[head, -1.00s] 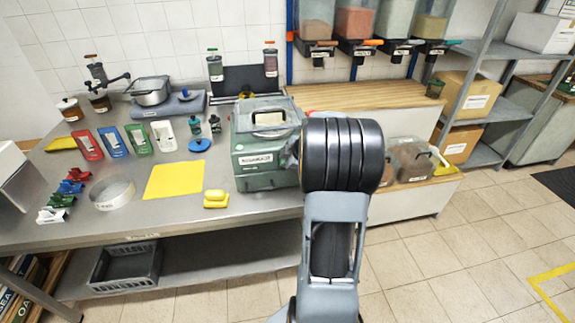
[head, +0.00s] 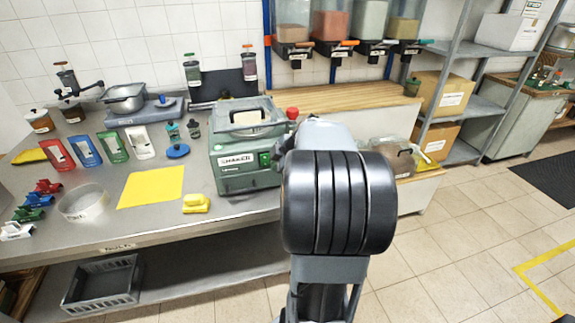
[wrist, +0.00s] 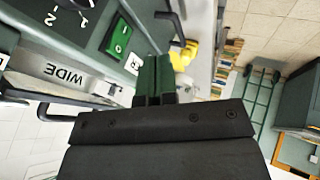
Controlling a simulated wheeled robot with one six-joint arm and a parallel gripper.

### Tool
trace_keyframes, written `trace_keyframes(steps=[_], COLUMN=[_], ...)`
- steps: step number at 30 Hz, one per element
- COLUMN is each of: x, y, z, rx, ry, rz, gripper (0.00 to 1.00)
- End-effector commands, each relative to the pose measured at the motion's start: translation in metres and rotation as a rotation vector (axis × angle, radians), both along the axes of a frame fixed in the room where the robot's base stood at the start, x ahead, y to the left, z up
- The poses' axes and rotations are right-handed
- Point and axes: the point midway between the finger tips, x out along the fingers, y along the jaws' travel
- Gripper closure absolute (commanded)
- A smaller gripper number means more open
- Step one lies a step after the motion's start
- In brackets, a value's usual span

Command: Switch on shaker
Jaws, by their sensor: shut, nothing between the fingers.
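The shaker (head: 232,182) is a green-grey machine on the steel bench, with a label on its front. Its green switch (head: 265,160) is to the right of the label. In the wrist view the green switch (wrist: 119,38) shows marks like I and O, beside a dial marked with numbers. My gripper (wrist: 155,62) is shut and empty, its dark green fingers together near the shaker's front, just beside the switch in the picture. I cannot tell whether the fingers touch the shaker. In the head view my arm's black joint hides most of the gripper.
A red button (head: 292,113) stands at the shaker's right. A yellow sheet (head: 150,187) and a yellow block (head: 196,203) lie on the bench to its left. A wooden-topped counter (head: 345,95) is behind my arm.

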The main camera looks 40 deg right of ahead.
Motion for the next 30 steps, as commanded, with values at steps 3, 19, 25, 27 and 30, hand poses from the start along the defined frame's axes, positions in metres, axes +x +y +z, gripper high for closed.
trace_keyframes(steps=[3,19,25,27,30], x=[-0.016,-0.037,-0.036,-0.036,-0.036], y=[-0.002,-0.002,-0.002,-0.002,-0.002], z=[0.015,0.037,0.037,0.036,0.036], rx=[-0.003,0.0,0.0,0.0,0.0], ry=[-0.001,0.002,0.001,0.001,0.001], rz=[-0.005,0.002,0.001,0.001,0.001], gripper=[1.0,1.0,1.0,1.0,1.0])
